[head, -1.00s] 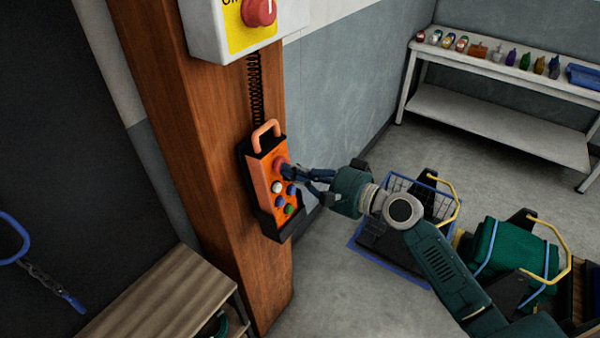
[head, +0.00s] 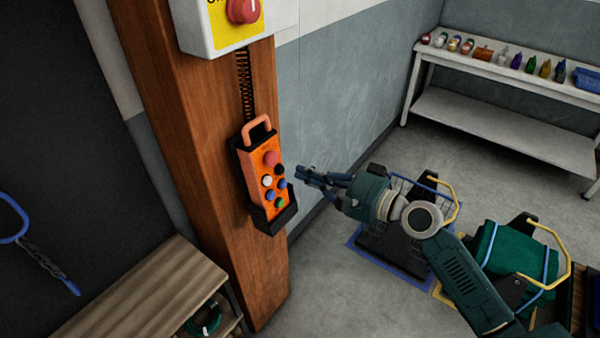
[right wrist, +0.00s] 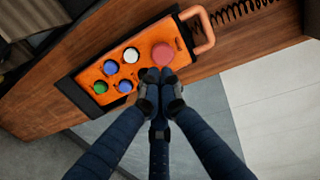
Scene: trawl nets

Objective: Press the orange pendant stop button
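The orange pendant (head: 262,180) hangs in a black holder on the wooden post, below a coiled cord. Its large red stop button (head: 271,158) is at the top of the face, above smaller black, white, blue and green buttons. My right gripper (head: 298,172) is to the right of the pendant, apart from it in the head view. In the right wrist view its fingertips (right wrist: 159,74) are together and empty, appearing just below the red button (right wrist: 163,54). My left gripper is not in view.
A grey box with another red button (head: 243,10) is higher on the wooden post (head: 190,130). A wooden bench (head: 140,300) stands at lower left. A white table (head: 500,120) with bottles and jars is at the back right. Baskets stand on the floor near my right arm.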

